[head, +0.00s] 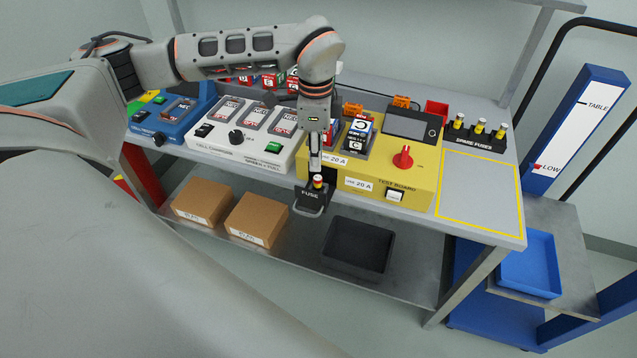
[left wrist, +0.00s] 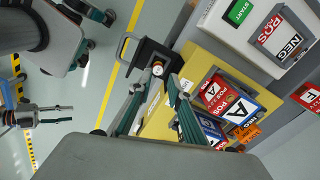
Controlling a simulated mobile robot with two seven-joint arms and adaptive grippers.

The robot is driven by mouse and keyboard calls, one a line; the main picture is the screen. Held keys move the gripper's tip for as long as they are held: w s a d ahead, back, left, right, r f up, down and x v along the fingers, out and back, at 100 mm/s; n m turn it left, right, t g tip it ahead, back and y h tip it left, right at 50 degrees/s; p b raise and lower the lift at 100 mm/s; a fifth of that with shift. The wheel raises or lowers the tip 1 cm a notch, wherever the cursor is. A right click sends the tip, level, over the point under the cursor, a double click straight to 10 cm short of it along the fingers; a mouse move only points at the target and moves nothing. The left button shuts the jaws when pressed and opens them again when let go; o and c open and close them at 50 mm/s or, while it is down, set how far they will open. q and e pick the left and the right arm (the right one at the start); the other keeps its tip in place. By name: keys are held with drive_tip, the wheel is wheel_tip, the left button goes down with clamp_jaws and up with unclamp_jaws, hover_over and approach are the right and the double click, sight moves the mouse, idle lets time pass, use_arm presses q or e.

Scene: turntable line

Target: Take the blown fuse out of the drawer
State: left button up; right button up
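The fuse drawer (head: 310,198), black and marked FUSE, is pulled out from the front of the yellow test board (head: 415,185). A fuse (head: 318,182) with a yellow band stands upright in it; it also shows in the left wrist view (left wrist: 157,69). I cannot tell from its look whether it is blown. My left gripper (head: 317,170) points down just above the fuse. In the left wrist view its fingers (left wrist: 154,86) are apart, with the fuse just beyond the tips. My right gripper (left wrist: 68,114) is away from the bench, its fingers apart and empty.
Spare fuses (head: 480,127) stand in a black holder at the back right. A yellow-outlined area (head: 480,195) of the bench is clear. A black bin (head: 358,247) and cardboard boxes (head: 257,219) are on the lower shelf. A blue tray (head: 528,264) is at the right.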

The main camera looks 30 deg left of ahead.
sight(317, 178)
use_arm(q)
drive_tip(key=f+p, duration=0.1)
drive_tip(key=f, duration=0.6)
drive_tip(key=shift+d+f, duration=0.1)
drive_tip(key=shift+d, duration=0.1)
clamp_jaws()
